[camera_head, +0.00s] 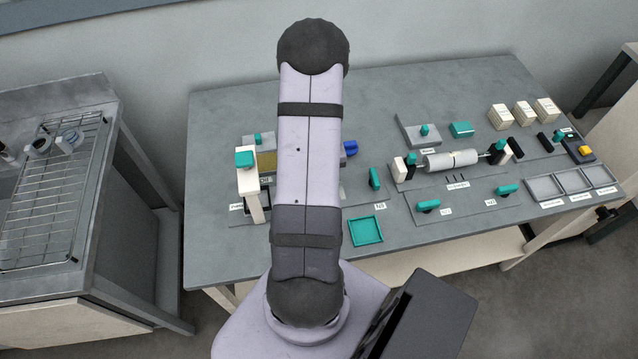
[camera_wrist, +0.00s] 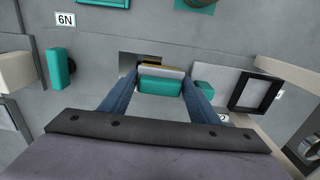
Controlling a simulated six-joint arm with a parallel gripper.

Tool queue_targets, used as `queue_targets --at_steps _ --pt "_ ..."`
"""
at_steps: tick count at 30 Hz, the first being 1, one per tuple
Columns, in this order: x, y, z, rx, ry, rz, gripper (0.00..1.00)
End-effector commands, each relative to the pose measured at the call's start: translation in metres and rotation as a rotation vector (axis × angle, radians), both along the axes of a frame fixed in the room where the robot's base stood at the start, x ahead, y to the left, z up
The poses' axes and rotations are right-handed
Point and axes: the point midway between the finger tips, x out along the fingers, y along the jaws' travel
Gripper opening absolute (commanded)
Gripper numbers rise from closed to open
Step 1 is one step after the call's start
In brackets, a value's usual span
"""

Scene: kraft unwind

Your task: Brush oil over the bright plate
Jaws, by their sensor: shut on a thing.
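My gripper (camera_wrist: 159,82) shows in the wrist view, its two blue fingers shut on a teal-handled brush (camera_wrist: 160,87). A thin yellow and white strip shows at the brush's far edge. A dark slot or opening in the grey surface lies just beyond it. In the head view my arm hides most of the gripper and the brush; a bit of blue (camera_head: 350,148) shows at the arm's right side. An olive-yellow panel (camera_head: 266,162) shows left of the arm, partly covered. I cannot tell whether it is the bright plate, or whether the brush touches anything.
A pale post with a teal top (camera_head: 246,160) stands left of the arm. A teal tray (camera_head: 366,231) lies to the right, near the front. A roller (camera_head: 451,160) sits mid-table, with white boxes (camera_head: 524,113) behind and grey trays (camera_head: 573,180) at the right.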

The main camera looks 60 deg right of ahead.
Motion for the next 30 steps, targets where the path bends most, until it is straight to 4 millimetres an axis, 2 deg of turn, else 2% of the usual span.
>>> queue_targets --at_steps 30 --pt "0.0001 -0.0001 -0.0092 0.0 0.0 0.0 0.38"
